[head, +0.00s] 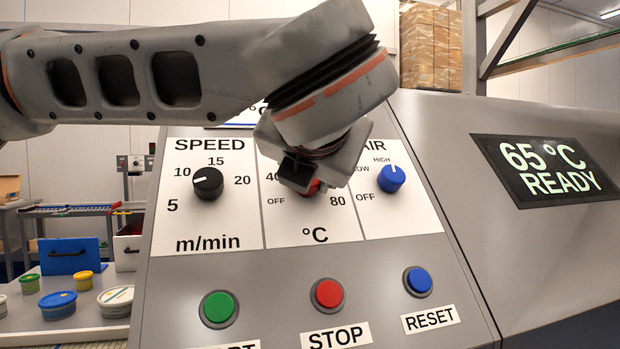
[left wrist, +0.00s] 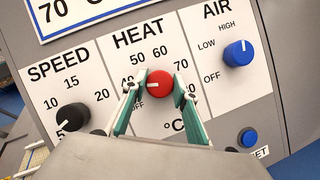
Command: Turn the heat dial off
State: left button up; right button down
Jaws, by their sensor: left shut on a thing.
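The heat dial is a red round knob (left wrist: 159,84) with a white pointer line. In the left wrist view the pointer aims to the left, toward the hidden 40 mark, a little above OFF. My left gripper (left wrist: 160,88) is shut on the dial, with a green-padded finger on each side. In the head view my left gripper (head: 308,184) covers most of the dial, and only a bit of red (head: 313,188) shows. My right gripper is in neither view.
A black speed dial (head: 207,183) sits left and a blue air dial (head: 391,179) right. Green (head: 218,308), red (head: 328,293) and blue (head: 418,281) buttons lie below. The display (head: 547,169) reads 65 °C READY. Several tubs stand at far left.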

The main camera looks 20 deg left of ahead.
pick_arm(q)
jog(key=n+y, duration=0.1)
jog(key=n, duration=0.1)
jog(key=n+y, duration=0.1)
jog(key=n, duration=0.2)
jog(key=shift+d+g, duration=0.1)
jog(key=shift+g, duration=0.3)
jog(key=shift+f+n+g+y, duration=0.15)
jog(key=shift+n+y, duration=0.3)
jog(key=shift+n, duration=0.5)
jog(key=shift+r+n+g+y, duration=0.1)
jog(key=shift+n+g+y, duration=0.25)
jog(key=shift+n, duration=0.6)
jog(key=shift+f, duration=0.1)
jog(key=o, duration=1.1)
jog(key=v, duration=0.7)
jog(key=shift+s+d, duration=0.15)
jog(key=shift+d, duration=0.05)
